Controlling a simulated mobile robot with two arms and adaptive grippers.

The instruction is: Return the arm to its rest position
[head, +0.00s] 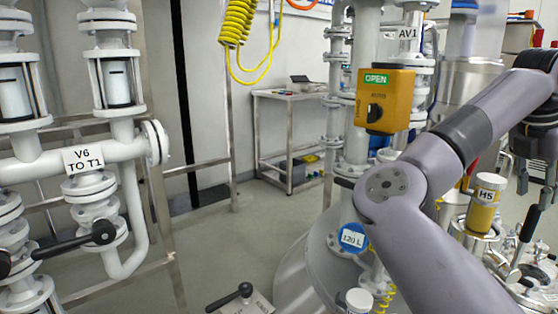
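My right arm (430,225) rises from the bottom right. It bends at an elbow joint in front of the vessel and runs back up to the right edge. My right gripper (534,193) hangs from its end at the far right, pointing down. Its two dark fingers look apart, with nothing seen between them. Part of the gripper is cut off by the picture edge. My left arm and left gripper are not in view.
A yellow actuator box (390,99) marked OPEN stands just above my elbow. A yellow-labelled H5 part (485,203) and pipework stand left of the gripper. White valve piping (100,150) fills the left. A trolley (290,97) stands behind, with open floor before it.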

